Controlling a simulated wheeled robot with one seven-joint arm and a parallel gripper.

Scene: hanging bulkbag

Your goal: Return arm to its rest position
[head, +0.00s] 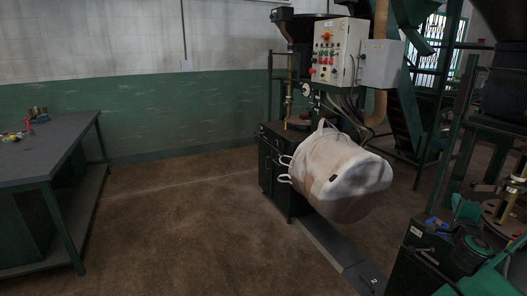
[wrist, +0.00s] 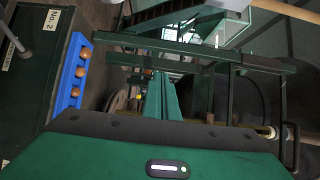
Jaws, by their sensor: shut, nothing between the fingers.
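My gripper (wrist: 163,96) shows in the wrist view, its two green fingers close together with nothing seen between them. The green gripper body fills the bottom of that view. I cannot make out the fingertips in the head view. A white bulk bag (head: 343,178) hangs tilted in the middle of the head view, below a filling machine, with loose straps on its left side. It is apart from my gripper and I do not see it in the wrist view.
A dark workbench (head: 60,150) stands at the left. A control box (head: 338,50) sits above the bag. A blue tray (wrist: 70,78) with several brown round pieces lies beside a dark cabinet marked No. 2 (wrist: 30,70). Green frame bars (wrist: 190,50) cross ahead. The floor (head: 180,225) is clear.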

